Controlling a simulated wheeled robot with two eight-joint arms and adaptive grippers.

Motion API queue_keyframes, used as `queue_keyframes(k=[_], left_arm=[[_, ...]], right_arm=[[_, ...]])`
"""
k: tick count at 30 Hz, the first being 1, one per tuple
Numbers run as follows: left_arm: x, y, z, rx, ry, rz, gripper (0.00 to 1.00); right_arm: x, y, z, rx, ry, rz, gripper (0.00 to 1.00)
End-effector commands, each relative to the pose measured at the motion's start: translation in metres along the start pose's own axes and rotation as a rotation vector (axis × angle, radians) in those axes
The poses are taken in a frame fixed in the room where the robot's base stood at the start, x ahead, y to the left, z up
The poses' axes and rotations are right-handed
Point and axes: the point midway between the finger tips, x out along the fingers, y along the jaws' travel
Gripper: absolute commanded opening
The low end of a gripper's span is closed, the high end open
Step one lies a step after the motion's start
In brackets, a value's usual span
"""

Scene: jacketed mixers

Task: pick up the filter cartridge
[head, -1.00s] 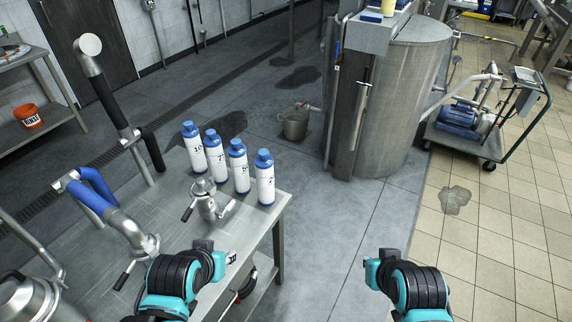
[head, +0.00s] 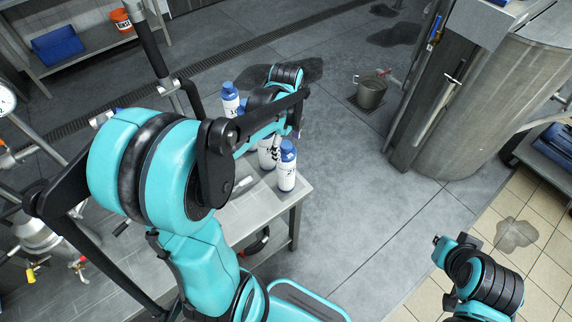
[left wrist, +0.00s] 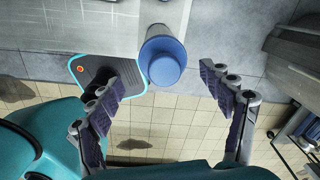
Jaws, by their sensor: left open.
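The filter cartridges are white cylinders with blue caps and black numbers, standing upright on the steel table. In the head view the nearest one (head: 287,168) stands by the table's right edge. Another (head: 230,100) is farther back, and those between are partly covered by my left arm. My left gripper (left wrist: 171,85) is open in the left wrist view. A cartridge's blue cap (left wrist: 165,65) shows just ahead of and between its spread fingers, with a visible gap to each. In the head view the arm hides most of this gripper.
The steel table (head: 262,215) carries pipe fittings at left, largely behind my arm. The floor between table and tank is clear.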

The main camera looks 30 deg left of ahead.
Motion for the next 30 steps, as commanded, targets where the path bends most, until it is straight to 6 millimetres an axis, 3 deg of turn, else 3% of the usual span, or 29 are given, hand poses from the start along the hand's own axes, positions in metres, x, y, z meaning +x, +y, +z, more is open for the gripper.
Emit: queue_keyframes(k=[6, 21, 30], left_arm=[[0.015, -0.005, 0.009, 0.125, 0.014, 0.04, 0.8], [0.081, -0.003, 0.009, 0.126, 0.013, 0.039, 0.8], [0.085, -0.003, 0.009, 0.126, 0.013, 0.039, 0.8]], right_arm=[[-0.002, 0.0, -0.002, 0.0, 0.0, 0.0, 0.0], [0.015, 0.0, 0.011, 0.0, 0.0, 0.0, 0.0], [0.015, 0.0, 0.011, 0.0, 0.0, 0.0, 0.0]])
